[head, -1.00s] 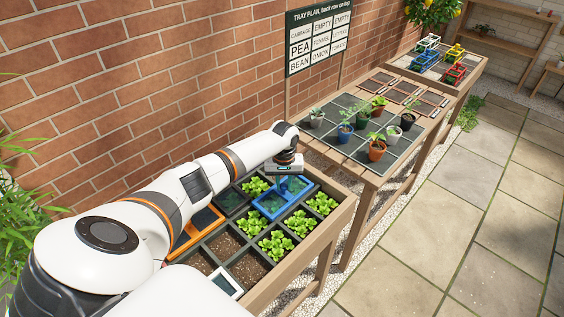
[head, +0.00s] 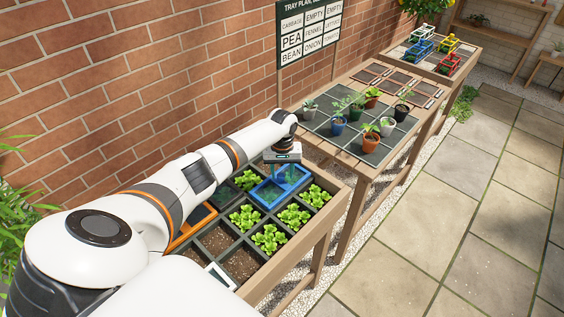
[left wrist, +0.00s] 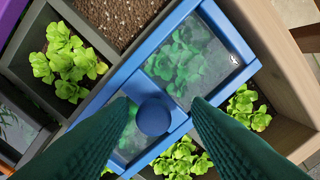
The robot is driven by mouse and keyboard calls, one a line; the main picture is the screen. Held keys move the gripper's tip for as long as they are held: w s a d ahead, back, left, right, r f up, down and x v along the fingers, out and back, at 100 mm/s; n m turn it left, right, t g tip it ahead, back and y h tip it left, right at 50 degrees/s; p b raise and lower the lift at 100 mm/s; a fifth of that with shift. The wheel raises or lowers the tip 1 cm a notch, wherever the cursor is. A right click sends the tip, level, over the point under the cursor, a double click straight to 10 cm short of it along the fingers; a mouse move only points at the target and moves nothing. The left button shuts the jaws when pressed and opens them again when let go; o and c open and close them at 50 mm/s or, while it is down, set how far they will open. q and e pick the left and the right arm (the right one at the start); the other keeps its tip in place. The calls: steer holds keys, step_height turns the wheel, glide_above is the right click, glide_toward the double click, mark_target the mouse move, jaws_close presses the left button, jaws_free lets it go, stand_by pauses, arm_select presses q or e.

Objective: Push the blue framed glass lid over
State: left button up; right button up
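The blue framed glass lid (head: 266,203) lies on the planter tray, over cells near its far end. In the left wrist view, its blue frame (left wrist: 228,78) holds two panes with a crossbar between, and leafy plants show through the glass. A round blue knob (left wrist: 153,118) stands on the crossbar. My left gripper (head: 276,172) is above the lid. In the left wrist view its green fingers (left wrist: 157,100) are apart, one on each side of the knob, with visible gaps. The left finger hides part of the lower pane. My right gripper is out of view.
The wooden tray rim (head: 318,226) borders the cells. Lettuces (head: 294,216) and bare soil (head: 242,265) fill nearby cells. An orange frame (head: 188,233) and a white frame (head: 221,276) lie nearer. A table of potted plants (head: 370,144) stands beyond; the brick wall (head: 120,80) is left.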

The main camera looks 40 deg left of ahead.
mark_target(282, 174)
arm_select(q)
step_height(282, 174, up, 12)
steer(key=shift+b, duration=0.35)
stand_by(0.5)
